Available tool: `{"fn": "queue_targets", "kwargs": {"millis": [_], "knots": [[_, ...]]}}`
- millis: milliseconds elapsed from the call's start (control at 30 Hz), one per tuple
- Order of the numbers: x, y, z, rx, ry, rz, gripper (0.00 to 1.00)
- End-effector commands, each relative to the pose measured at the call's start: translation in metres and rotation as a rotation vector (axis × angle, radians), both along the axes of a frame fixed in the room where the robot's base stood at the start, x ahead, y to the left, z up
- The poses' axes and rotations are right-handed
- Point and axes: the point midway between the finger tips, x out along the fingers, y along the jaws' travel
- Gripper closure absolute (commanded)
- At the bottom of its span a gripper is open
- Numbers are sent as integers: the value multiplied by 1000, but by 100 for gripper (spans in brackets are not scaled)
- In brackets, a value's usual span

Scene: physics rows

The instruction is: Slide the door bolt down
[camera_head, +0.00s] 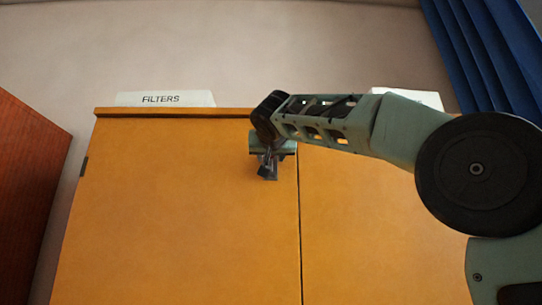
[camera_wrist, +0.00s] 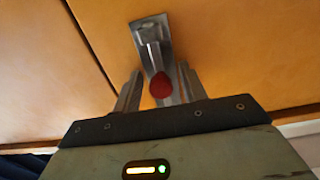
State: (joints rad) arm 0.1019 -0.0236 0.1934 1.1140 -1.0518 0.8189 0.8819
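The door bolt (camera_wrist: 150,32) is a grey metal plate with a rod, fixed on the orange cabinet door near the seam between the two doors. Its red knob (camera_wrist: 160,86) shows in the wrist view. My gripper (camera_wrist: 160,70) has its two metal fingers apart, one on each side of the knob, with gaps visible between finger and knob. In the head view my gripper (camera_head: 267,164) is in front of the upper part of the cabinet, beside the door seam. There it hides most of the bolt, and the knob cannot be made out.
The orange cabinet (camera_head: 180,215) has a white FILTERS label (camera_head: 161,99) on top and a second, partly hidden label behind my arm. A reddish-brown panel (camera_head: 28,180) stands at the left. A blue ribbed object (camera_head: 485,50) is at the upper right.

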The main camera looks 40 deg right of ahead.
Motion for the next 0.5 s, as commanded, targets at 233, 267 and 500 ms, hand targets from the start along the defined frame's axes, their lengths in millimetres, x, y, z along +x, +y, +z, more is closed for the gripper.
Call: {"fn": "queue_targets", "kwargs": {"millis": [233,267,500], "knots": [[-22,16,-1,-1,-4,4,58],[-28,19,-2,-1,-4,5,58],[-75,51,-2,-1,-4,4,58]]}}
